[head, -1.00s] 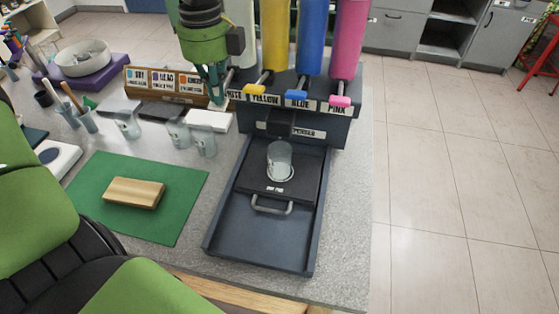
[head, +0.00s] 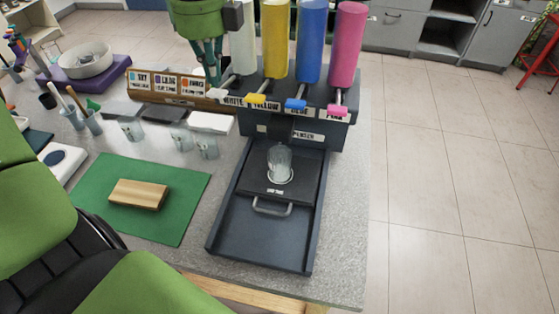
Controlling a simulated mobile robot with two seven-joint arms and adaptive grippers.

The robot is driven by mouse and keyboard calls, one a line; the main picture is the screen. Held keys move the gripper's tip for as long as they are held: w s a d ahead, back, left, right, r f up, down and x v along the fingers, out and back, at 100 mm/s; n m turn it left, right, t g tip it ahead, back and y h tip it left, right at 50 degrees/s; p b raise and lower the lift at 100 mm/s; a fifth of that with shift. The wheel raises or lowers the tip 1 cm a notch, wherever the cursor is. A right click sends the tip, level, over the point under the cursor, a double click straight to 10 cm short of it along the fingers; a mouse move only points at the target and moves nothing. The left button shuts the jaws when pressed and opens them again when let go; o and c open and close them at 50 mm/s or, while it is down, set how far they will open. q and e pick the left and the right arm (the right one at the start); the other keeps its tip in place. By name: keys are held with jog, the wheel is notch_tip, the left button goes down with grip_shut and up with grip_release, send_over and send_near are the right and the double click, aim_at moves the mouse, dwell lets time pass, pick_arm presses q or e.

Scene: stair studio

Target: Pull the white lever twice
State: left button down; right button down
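A dispenser (head: 300,130) carries white (head: 244,40), yellow (head: 275,40), blue (head: 311,40) and pink (head: 347,45) cylinders, each with a small lever in front. The white lever (head: 217,95) sticks out at the left end, above the WHITE label. My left gripper (head: 214,82) points down just behind and above the white lever's tip. Its fingers converge and look shut; no object shows between them. Whether they touch the lever is unclear. A clear cup (head: 279,160) stands upright on the drip tray (head: 250,180) under the dispenser. My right gripper is out of view.
A wooden block (head: 137,194) lies on a green mat (head: 90,190) at left. Several clear cups (head: 208,146) and a labelled wooden rack (head: 150,98) stand left of the dispenser. A bowl (head: 80,60) is farther back. The counter's right edge is clear.

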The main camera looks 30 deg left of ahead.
aim_at(217, 92)
pick_arm(q)
jog(key=shift+f, duration=0.1)
dwell(0.6)
jog(key=shift+f+b, duration=3.2)
jog(key=shift+b, duration=0.15)
jog(key=shift+r+p, duration=2.1)
jog(key=shift+r, duration=1.25)
notch_tip(217, 92, up, 6)
jog(key=p, duration=0.4)
